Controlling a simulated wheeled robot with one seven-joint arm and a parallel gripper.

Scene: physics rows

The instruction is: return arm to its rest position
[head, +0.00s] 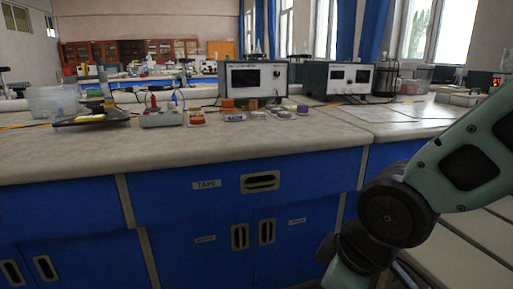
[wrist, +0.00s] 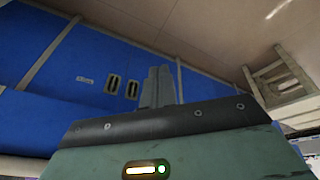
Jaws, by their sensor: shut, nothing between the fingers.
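My arm (head: 395,210) shows at the right of the head view, bent in front of the bench, with its lower end running out of the bottom edge. My gripper is not visible in the head view. In the wrist view my gripper (wrist: 158,86) is shut and empty, with its two grey fingers together. It is seen against blue cabinet doors and the floor. I cannot tell its exact distance from the cabinets.
A lab bench (head: 190,150) with a blue cabinet front (head: 190,220) stands ahead. On it are two instrument boxes (head: 254,79), a clear bin (head: 52,101) and several small items. A wooden stool-like object (wrist: 280,80) stands on the floor at the right of the wrist view.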

